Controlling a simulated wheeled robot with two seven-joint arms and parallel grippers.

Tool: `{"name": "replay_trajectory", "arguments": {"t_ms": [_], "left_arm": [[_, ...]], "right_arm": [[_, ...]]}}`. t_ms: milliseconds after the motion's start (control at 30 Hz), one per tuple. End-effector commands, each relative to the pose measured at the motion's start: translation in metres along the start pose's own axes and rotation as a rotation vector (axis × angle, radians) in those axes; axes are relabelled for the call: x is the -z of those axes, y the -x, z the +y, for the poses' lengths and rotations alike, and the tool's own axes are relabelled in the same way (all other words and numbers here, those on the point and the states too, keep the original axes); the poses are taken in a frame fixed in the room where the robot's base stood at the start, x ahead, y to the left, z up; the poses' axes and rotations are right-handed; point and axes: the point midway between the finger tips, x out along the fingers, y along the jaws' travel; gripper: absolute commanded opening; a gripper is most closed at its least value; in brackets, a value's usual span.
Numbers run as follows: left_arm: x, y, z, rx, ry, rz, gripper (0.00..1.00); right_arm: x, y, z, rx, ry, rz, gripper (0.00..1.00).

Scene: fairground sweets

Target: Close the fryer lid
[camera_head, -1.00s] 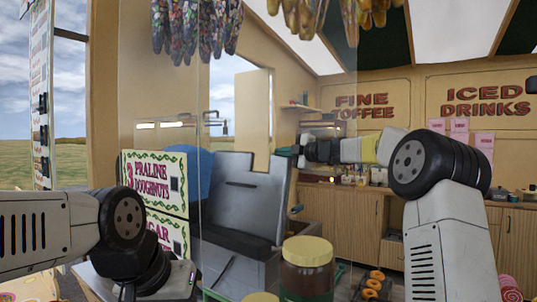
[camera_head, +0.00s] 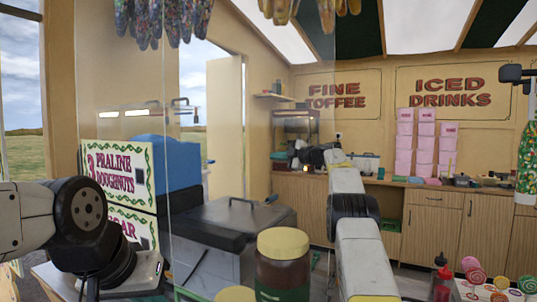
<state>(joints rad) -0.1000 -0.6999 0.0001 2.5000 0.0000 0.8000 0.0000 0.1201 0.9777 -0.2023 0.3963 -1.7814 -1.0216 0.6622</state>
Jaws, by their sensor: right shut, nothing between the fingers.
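The fryer lid (camera_head: 225,218) is a grey metal plate with a dark handle (camera_head: 243,202). It lies down flat over the fryer (camera_head: 214,268), behind the glass pane. My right arm reaches forward at the middle of the view. My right gripper (camera_head: 303,158) is black and shut, with nothing in it. It appears above and to the right of the lid, apart from it. My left gripper (camera_head: 146,274) is low at the left, in front of the sign boards. Its fingers are not clear enough to tell their state.
A jar with a yellow lid (camera_head: 283,245) stands in front of the fryer. A praline doughnuts sign (camera_head: 120,172) stands at the left. Lollipops (camera_head: 474,276) and sauce bottles (camera_head: 442,280) are at the lower right. Wooden cabinets (camera_head: 435,225) line the back.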

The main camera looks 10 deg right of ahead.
Motion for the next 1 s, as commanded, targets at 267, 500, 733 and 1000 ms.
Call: {"name": "replay_trajectory", "arguments": {"t_ms": [267,500,733,1000], "left_arm": [[0.000,0.000,0.000,0.000,0.000,0.000,0.00],[0.000,0.000,0.000,0.000,0.000,0.000,0.00],[0.000,0.000,0.000,0.000,0.000,0.000,0.00],[0.000,0.000,0.000,0.000,0.000,0.000,0.00]], "right_arm": [[-0.004,-0.001,-0.002,-0.001,0.000,0.000,0.00],[-0.004,-0.001,-0.002,-0.001,0.000,0.000,0.00],[-0.004,0.004,-0.001,-0.001,0.000,-0.001,0.00],[-0.004,0.026,-0.001,-0.001,-0.002,-0.001,0.00]]}}
